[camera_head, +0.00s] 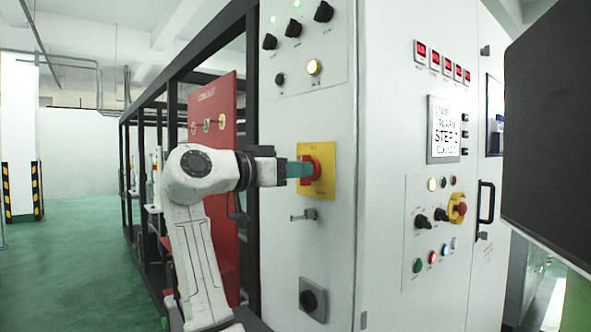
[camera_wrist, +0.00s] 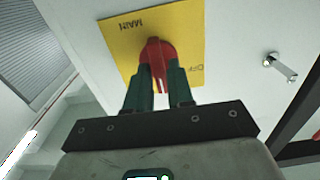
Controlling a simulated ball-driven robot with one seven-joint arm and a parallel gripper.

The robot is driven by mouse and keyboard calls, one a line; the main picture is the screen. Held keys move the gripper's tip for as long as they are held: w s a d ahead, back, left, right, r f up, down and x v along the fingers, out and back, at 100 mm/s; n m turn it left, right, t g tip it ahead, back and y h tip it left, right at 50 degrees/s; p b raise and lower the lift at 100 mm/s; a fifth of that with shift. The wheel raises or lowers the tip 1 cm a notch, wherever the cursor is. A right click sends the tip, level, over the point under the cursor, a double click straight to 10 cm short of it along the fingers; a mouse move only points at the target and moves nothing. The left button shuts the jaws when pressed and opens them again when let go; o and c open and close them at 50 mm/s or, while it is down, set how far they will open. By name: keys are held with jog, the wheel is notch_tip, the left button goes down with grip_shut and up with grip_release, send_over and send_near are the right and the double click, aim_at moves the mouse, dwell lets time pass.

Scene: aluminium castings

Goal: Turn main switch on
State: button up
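The main switch is a red rotary knob (camera_head: 313,170) on a yellow plate (camera_head: 317,190), on the narrow side of a white cabinet. In the wrist view the red knob (camera_wrist: 157,48) sits on the yellow plate (camera_wrist: 187,38), which reads "MAIN" upside down and has "OFF" lettering near its right edge. My gripper (camera_head: 302,170) reaches the knob from the left. In the wrist view its two green fingers (camera_wrist: 159,68) are on either side of the knob's handle, with red filling the narrow gap. They look closed on it. The fingers partly hide the handle, so its exact angle is unclear.
A small metal handle (camera_head: 304,214) and a dark rotary knob (camera_head: 313,299) are below the plate. Knobs and lamps (camera_head: 313,67) are above it. A red panel (camera_head: 213,110) and black frame stand behind my arm. A dark screen (camera_head: 548,130) is at right. Green floor is open at left.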

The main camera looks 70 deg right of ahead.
jog(key=shift+o, duration=1.4)
jog(key=v, duration=1)
jog(key=shift+w+a+b, duration=0.3)
